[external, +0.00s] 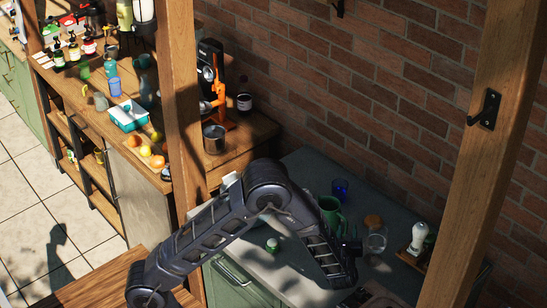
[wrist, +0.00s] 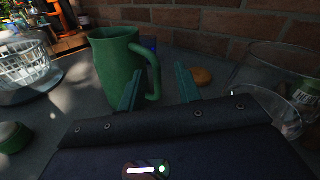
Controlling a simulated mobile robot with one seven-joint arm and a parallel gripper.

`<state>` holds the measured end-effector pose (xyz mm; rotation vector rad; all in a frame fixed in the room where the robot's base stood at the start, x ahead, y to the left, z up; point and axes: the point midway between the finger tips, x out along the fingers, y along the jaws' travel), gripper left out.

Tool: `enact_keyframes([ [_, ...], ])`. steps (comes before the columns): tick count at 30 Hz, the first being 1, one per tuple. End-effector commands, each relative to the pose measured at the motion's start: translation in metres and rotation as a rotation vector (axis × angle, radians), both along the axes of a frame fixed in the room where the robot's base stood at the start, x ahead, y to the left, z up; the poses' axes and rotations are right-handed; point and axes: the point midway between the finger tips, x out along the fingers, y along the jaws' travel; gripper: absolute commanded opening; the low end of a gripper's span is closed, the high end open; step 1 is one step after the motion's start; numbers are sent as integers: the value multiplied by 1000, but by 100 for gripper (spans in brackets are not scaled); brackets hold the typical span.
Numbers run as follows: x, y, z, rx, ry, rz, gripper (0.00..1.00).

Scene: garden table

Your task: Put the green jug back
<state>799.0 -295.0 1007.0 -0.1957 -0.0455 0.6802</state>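The green jug (wrist: 112,62) stands upright on the grey counter, with its handle facing right in the wrist view. In the external view the jug (external: 331,207) is beside the end of my arm, partly hidden. My gripper (wrist: 159,69) is open, with its two teal fingers well apart. The left finger overlaps the jug's right side, and the handle shows in the gap between the fingers, closer to the left one. I cannot tell if a finger touches it. The jug is not held.
A white basket (wrist: 22,62) is left of the jug. A clear glass jar (wrist: 272,80) is close on the right. A blue glass (external: 340,188) and an orange-brown lid (wrist: 202,76) are nearby, before the brick wall (external: 330,80).

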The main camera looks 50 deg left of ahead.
Motion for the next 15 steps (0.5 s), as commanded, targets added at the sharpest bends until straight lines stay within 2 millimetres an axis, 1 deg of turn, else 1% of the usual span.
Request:
enact_keyframes([
  [1, -6, -6, 0, 0, 0, -3, 34],
  [3, -11, -10, 1, -1, 0, -1, 34],
  [5, -15, -9, 3, -8, -1, 7, 34],
  [7, -18, -3, 9, -25, -4, 30, 34],
  [8, -20, 2, 13, -37, -5, 44, 34],
  [11, -27, 26, 30, -96, -13, 113, 34],
  [15, -45, 70, 59, -218, -26, 245, 34],
])
